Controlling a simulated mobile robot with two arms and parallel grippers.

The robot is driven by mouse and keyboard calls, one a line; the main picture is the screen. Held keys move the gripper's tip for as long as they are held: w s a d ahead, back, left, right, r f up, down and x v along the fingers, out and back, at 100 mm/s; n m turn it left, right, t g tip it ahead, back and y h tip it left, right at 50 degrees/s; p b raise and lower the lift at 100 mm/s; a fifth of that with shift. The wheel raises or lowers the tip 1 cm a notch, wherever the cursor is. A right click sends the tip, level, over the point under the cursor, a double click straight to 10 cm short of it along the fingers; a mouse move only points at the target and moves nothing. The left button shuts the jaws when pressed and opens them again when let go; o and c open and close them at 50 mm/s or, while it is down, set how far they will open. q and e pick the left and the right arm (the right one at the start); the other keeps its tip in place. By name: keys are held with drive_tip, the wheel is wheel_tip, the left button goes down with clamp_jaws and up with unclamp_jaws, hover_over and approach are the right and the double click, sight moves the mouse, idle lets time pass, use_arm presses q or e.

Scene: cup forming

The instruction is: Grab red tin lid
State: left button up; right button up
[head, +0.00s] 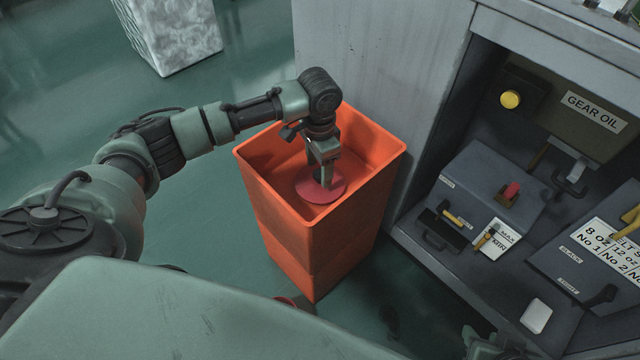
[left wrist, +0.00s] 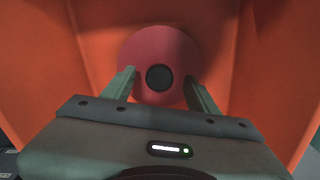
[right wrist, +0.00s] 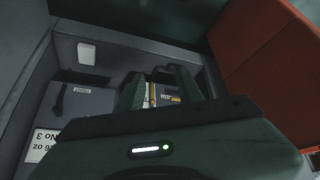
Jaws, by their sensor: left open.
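The red tin lid (head: 307,191) is a round disc inside the tall orange bin (head: 277,214). In the left wrist view, the lid (left wrist: 137,50) faces me with a dark round knob (left wrist: 158,78) at its middle. My left gripper (head: 322,180) points down into the bin, directly over the lid. Its two fingers are apart, one on each side of the knob, and I see no grip on it. What lies under the lid is hidden. My right gripper (right wrist: 160,88) is open and empty, away from the bin, facing the machine's panel.
The bin walls surround my left gripper. A grey machine (head: 380,50) stands right against the bin's side, with a recessed panel of levers, a yellow button (head: 510,99) and a red switch (head: 512,189). A pale block (head: 175,35) stands behind. The green floor at left is clear.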

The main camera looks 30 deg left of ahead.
use_arm(q)
wheel_tip(320, 180, down, 2)
drive_tip(key=shift+f+b, duration=0.15)
drive_tip(key=shift+b, duration=0.2)
drive_tip(key=shift+f, duration=0.1)
clamp_jaws()
use_arm(e)
drive_tip(key=w+t, duration=0.1)
drive_tip(key=w+a+r, duration=0.1)
drive_tip(key=w, duration=0.1)
drive_tip(key=w+r+t, duration=0.1)
drive_tip(key=shift+w+a+r+t+y, duration=0.25)
drive_tip(key=shift+w+a+t+y, duration=0.05)
drive_tip(key=shift+w+a+y, duration=0.1)
drive_tip(key=shift+d, duration=0.1)
